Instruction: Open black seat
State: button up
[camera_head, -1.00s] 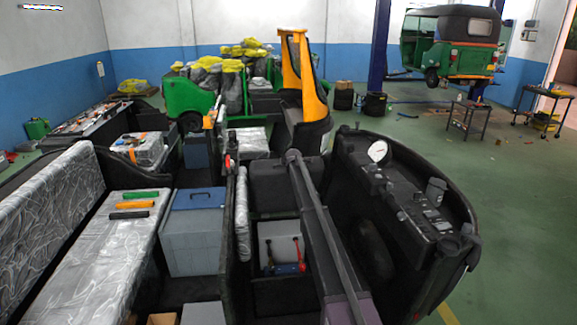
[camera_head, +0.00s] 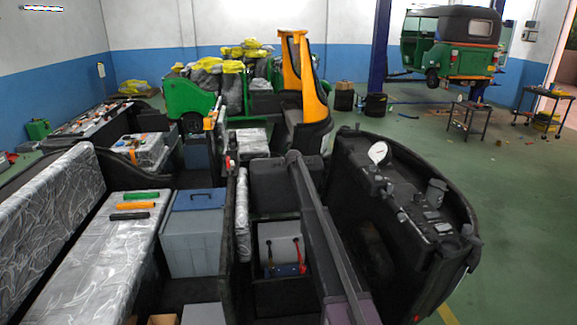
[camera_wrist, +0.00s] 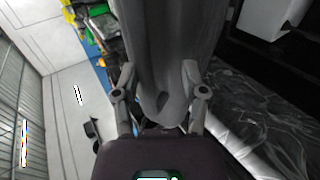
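A black seat block (camera_head: 277,186) shows in the head view in the middle of the small vehicle. In front of it, an uncovered compartment holds a light box (camera_head: 280,243) with red and blue handles. My gripper is not in the head view. In the wrist view, my gripper (camera_wrist: 158,64) has its two fingers apart. A large smooth grey shape (camera_wrist: 163,50) fills the space between and beyond the fingers. I cannot tell what it is or whether the fingers touch it.
A long wrapped bench (camera_head: 85,270) carries green, orange and black tools at the left. A grey-blue box (camera_head: 193,240) stands beside it. The black dashboard with a gauge (camera_head: 378,152) is at the right.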

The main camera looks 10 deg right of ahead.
jog(key=s+r+p, duration=1)
jog(key=r+p, duration=0.1)
jog(key=r, duration=0.1)
jog(key=shift+p, duration=0.4)
dwell(1.6)
dwell(0.5)
jog(key=s+f+m+g+b, duration=0.3)
jog(key=s+f+m, duration=0.3)
jog(key=s, duration=1.4)
jog(key=s+f+m+g+b, duration=0.3)
jog(key=s+f+m, duration=0.3)
jog(key=s, duration=1.5)
jog(key=s+f+m+g+b, duration=0.4)
jog(key=s+f+m+g, duration=0.1)
jog(key=s, duration=1.5)
jog(key=shift+s+f+m, duration=0.15)
jog(key=shift+f+m, duration=0.35)
jog(key=shift+f, duration=0.1)
jog(key=shift+s, duration=0.1)
